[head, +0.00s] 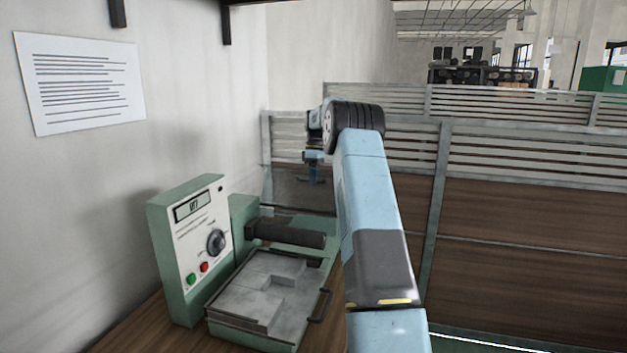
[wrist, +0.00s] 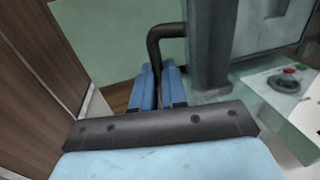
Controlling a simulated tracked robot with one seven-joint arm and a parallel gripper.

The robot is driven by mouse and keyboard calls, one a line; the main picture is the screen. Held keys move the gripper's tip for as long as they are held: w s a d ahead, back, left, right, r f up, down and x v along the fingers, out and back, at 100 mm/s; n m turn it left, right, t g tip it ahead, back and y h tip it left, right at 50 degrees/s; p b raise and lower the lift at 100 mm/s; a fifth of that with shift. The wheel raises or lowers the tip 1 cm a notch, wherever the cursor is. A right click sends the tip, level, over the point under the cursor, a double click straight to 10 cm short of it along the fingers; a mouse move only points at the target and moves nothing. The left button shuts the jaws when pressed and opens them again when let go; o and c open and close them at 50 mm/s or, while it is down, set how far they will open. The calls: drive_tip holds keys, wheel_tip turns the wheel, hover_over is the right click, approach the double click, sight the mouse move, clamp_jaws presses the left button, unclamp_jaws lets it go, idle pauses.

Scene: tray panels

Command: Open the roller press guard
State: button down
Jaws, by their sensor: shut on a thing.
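The roller press (head: 240,225) is a green machine on the wooden table at left in the head view. Its guard (head: 300,190) appears as a faint see-through panel standing up behind the dark roller (head: 290,235); its edges are hard to make out. My gripper (head: 314,175) is at that panel, high above the roller, partly hidden by my arm. In the wrist view my gripper's blue fingers (wrist: 158,82) are shut on a black bent handle (wrist: 165,32), which runs up between them. The roller (wrist: 208,50) shows right beside the handle.
A control panel (head: 203,240) with a dial and red and green buttons stands left of the press bed (head: 250,300). A second black handle (head: 322,305) is on the bed's right side. A wall is at left; a slatted partition (head: 520,215) stands behind and right.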

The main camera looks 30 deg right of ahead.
drive_tip(key=shift+w+d+r, duration=0.15)
drive_tip(key=shift+d+r, duration=0.05)
drive_tip(key=shift+d, duration=0.15)
drive_tip(key=c, duration=1.5)
unclamp_jaws()
drive_tip(key=shift+w+d+f, duration=0.1)
drive_tip(key=shift+f, duration=0.05)
drive_tip(key=o, duration=0.3)
drive_tip(key=shift+f, duration=0.1)
drive_tip(key=shift+o, duration=0.2)
wheel_tip(320, 180, up, 12)
drive_tip(key=w+d, duration=0.1)
drive_tip(key=shift+w+d+f, duration=0.2)
drive_tip(key=shift+w, duration=0.1)
drive_tip(key=shift+c, duration=0.2)
